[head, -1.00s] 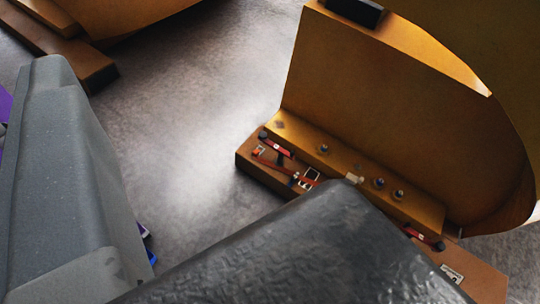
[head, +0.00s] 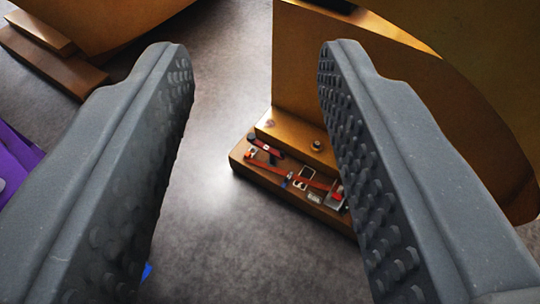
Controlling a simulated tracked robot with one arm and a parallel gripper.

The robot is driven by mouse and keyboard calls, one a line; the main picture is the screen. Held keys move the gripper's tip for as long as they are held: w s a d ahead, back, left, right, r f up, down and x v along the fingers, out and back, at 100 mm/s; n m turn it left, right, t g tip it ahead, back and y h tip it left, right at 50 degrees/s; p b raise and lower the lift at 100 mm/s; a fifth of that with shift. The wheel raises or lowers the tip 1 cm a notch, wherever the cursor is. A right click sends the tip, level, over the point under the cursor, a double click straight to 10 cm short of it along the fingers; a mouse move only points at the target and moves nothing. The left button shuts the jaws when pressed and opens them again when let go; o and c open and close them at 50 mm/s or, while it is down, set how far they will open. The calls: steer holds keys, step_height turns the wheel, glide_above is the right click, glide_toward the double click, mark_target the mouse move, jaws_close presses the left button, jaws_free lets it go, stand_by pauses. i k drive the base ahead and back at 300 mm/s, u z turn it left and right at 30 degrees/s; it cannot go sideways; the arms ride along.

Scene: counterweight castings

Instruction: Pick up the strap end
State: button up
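Red strap pieces with metal buckles (head: 307,179) lie on the brown base ledge of a yellow casting (head: 292,140). One red piece (head: 266,148) with a dark end lies at the ledge's left end, and a longer red strap runs rightward below it. I cannot tell which part is the strap end. My gripper (head: 255,75) is open, its two grey studded fingers wide apart in the foreground with nothing between them but the view of floor and casting. The right finger hides the right part of the ledge.
The yellow casting's tall wall (head: 360,75) rises behind the ledge and curves to the right. Another yellow casting on a brown base (head: 60,65) stands at the upper left. Bare grey floor (head: 225,60) lies between them. Something purple (head: 20,160) shows at the left edge.

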mark_target(248, 154)
steer(key=z, duration=0.1)
steer(key=i, duration=1)
steer(key=u, duration=0.1)
